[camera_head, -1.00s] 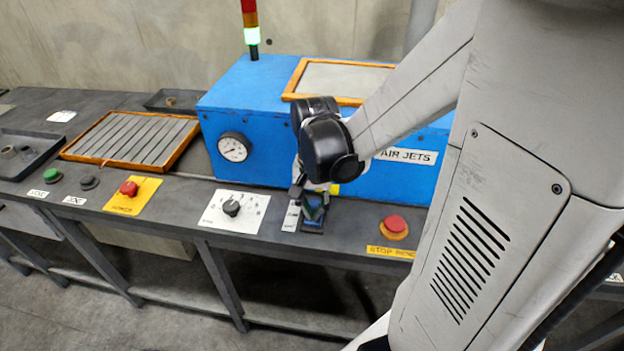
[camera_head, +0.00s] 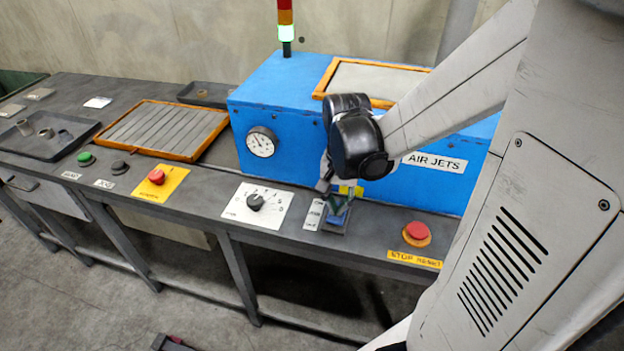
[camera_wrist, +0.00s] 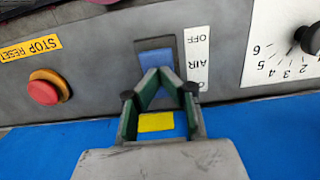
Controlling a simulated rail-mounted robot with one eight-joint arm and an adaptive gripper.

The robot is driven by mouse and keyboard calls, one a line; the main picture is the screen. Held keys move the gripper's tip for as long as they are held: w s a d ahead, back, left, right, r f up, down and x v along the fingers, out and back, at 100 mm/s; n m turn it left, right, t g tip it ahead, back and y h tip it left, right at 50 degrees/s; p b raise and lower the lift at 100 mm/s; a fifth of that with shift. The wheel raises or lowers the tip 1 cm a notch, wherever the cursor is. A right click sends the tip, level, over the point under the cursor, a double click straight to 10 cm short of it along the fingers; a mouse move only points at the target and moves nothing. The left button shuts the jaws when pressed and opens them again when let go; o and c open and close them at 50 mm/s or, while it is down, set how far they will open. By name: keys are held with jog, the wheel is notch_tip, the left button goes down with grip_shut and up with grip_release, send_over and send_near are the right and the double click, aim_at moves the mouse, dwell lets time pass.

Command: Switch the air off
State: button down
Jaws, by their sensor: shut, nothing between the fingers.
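The air switch is a blue rocker (camera_wrist: 156,63) in a dark frame, beside a white label reading OFF and AIR (camera_wrist: 195,64). In the head view the switch plate (camera_head: 334,228) is on the bench's front strip, partly hidden by my gripper. My gripper (camera_wrist: 160,72) is shut and empty, its fingertips together at the rocker's near edge in the wrist view. I cannot tell whether they touch it. In the head view my gripper (camera_head: 338,212) is right over the switch. Which way the rocker is tipped is unclear.
A dial (camera_head: 255,202) on a white plate is left of the switch. A red STOP RESET button (camera_head: 417,231) is to its right. The blue AIR JETS machine (camera_head: 290,122) stands behind, with a gauge (camera_head: 262,142) and a stack light (camera_head: 286,31) lit pale green.

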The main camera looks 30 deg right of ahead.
notch_tip(320, 180, up, 12)
jog(key=shift+w+d, duration=0.25)
dwell(0.5)
dwell(0.3)
jog(key=m+p, duration=0.2)
jog(key=m, duration=0.4)
jog(key=r+m+p, duration=0.1)
jog(key=m+p, duration=0.1)
jog(key=m, duration=0.4)
jog(key=d+r+m+p, duration=0.1)
jog(key=m+p, duration=0.2)
jog(key=m, duration=0.2)
jog(key=shift+m+g+y, duration=0.4)
jog(key=f, duration=0.4)
jog(key=s+a+f+b, duration=0.1)
jog(key=f, duration=0.4)
jog(key=f+b, duration=0.1)
jog(key=f, duration=0.3)
jog(key=shift+s+a+f, duration=0.25)
jog(key=shift+a+f, duration=0.1)
